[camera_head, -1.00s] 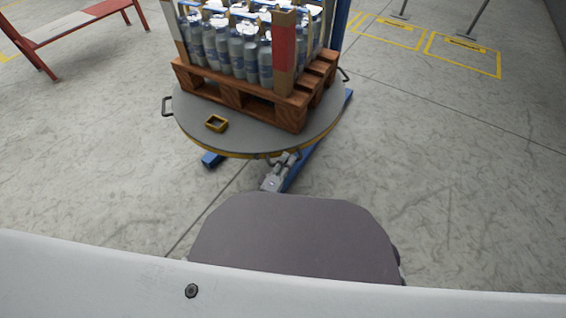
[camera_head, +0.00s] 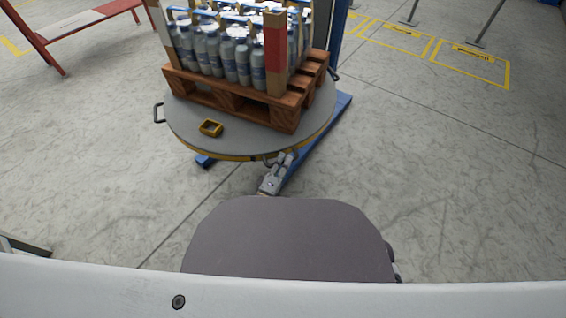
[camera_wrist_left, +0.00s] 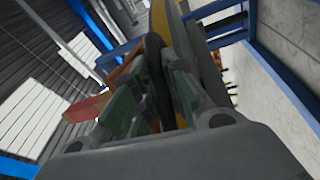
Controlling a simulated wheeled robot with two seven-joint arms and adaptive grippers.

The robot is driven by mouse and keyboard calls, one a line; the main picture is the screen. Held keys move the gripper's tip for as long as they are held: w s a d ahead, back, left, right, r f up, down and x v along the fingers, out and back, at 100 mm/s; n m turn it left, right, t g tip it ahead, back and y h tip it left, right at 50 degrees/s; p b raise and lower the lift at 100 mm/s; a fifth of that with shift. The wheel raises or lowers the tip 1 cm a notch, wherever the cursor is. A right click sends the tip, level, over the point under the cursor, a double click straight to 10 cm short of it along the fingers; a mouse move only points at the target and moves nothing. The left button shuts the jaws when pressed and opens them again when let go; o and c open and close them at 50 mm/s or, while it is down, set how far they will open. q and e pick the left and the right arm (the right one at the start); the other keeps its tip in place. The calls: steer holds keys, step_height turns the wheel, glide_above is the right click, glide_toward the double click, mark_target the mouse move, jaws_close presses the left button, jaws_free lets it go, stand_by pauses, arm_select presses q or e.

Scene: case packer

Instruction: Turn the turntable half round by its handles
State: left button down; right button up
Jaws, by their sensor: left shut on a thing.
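The turntable (camera_head: 190,134) is a round grey disc with a yellow rim, in the upper middle of the head view. One dark handle (camera_head: 158,113) sticks out at its left and another (camera_head: 334,74) at its right. My left gripper (camera_head: 281,161) is at the front rim, close to the grey platform. In the left wrist view its fingers (camera_wrist_left: 162,95) are shut around a dark curved handle (camera_wrist_left: 157,70) beside the yellow rim. My right gripper is in neither view.
A wooden pallet (camera_head: 225,101) of grey bottles (camera_head: 228,58) with corner posts stands on the disc. Blue legs (camera_head: 318,135) reach along the floor. A red bench (camera_head: 75,25) is at left.

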arm_select(q)
steer(key=c, duration=1.7)
jaws_free()
steer(key=shift+a, duration=0.1)
